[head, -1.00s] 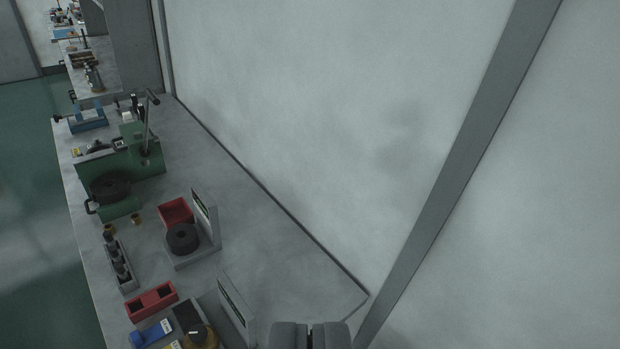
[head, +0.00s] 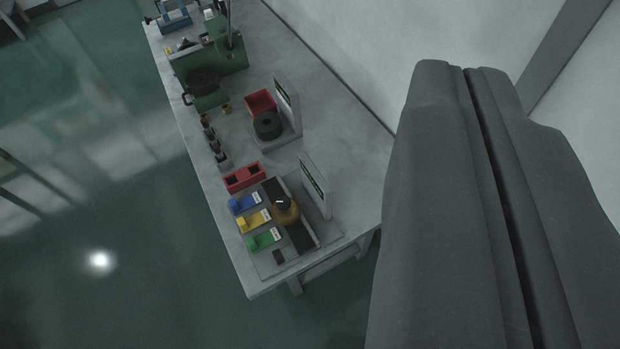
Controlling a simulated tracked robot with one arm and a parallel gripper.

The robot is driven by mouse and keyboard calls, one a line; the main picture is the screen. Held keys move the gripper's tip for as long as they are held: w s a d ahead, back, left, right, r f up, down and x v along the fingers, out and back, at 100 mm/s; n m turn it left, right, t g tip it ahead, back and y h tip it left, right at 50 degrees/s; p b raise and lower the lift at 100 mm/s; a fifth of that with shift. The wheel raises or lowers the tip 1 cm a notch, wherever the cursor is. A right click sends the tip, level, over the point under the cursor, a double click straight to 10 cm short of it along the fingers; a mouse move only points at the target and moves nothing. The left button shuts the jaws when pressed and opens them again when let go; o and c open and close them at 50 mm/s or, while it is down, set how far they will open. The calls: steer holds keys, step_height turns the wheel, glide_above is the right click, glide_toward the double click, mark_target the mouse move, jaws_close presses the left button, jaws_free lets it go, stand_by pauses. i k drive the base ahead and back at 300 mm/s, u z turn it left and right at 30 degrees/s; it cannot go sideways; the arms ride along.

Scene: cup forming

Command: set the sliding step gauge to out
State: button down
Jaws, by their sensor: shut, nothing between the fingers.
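My gripper (head: 462,75) fills the right side of the view, large and close to the camera. Its two grey fingers are shut with only a thin dark seam between them, and it is empty. It is well apart from the bench. At the bench's near end stands a grey plate fixture (head: 264,271) with a dark rail and a brass piece with a black top (head: 285,210). Blue (head: 243,204), yellow (head: 253,221) and green (head: 263,239) labelled blocks lie beside the rail. I cannot tell for sure which part is the step gauge, nor its setting.
The grey bench (head: 340,120) runs along a pale wall. It carries a green press (head: 210,68), a red bin (head: 261,102), a black ring (head: 267,125), a red two-hole block (head: 244,177) and two upright panels (head: 314,184). Green floor (head: 130,200) is open at left.

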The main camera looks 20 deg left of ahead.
mark_target(281, 257)
steer(key=z, duration=0.7)
steer(key=k, duration=1.8)
steer(key=u, duration=0.7)
steer(key=i, duration=1)
steer(key=z, duration=0.1)
